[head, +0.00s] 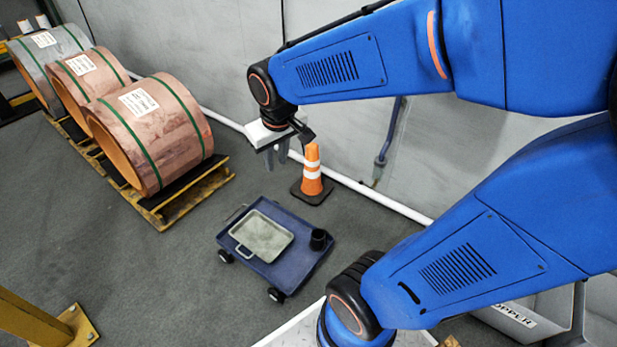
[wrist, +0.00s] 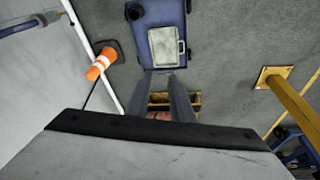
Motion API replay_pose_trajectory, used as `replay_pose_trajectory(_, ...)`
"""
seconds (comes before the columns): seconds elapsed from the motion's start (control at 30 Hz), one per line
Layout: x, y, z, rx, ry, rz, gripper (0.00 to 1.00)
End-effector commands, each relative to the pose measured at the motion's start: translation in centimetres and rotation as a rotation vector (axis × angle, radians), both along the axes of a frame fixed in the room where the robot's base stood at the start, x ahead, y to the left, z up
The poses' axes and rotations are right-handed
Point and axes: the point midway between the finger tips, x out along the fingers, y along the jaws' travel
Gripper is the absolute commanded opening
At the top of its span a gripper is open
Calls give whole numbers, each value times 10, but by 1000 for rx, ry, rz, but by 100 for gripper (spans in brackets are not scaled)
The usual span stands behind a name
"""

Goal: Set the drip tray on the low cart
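The drip tray (head: 262,236), a shallow pale grey-green rectangle with a small loop handle, lies flat on the deck of the low cart (head: 300,271), a dark blue trolley on black wheels. In the wrist view the drip tray (wrist: 164,48) also rests on the blue cart (wrist: 160,12), inside the cart's edges. My gripper (head: 276,165) hangs above the floor, behind the cart in the head view and well clear of the tray. In the wrist view the two fingers of my gripper (wrist: 161,79) are apart with nothing between them.
A black cup (head: 319,239) stands on the cart's right corner. An orange cone (head: 312,175) stands behind the cart near the wall. Strapped copper coils (head: 150,135) sit on pallets at left. A yellow post (head: 35,322) stands front left. Floor left of the cart is clear.

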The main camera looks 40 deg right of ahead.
Motion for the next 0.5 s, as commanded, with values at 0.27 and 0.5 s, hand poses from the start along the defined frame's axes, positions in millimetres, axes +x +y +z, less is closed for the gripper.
replay_pose_trajectory(0.27, -67, -4, 29, 32, -66, -18, 21)
replay_pose_trajectory(0.5, -116, -4, 39, 58, -111, -24, 21)
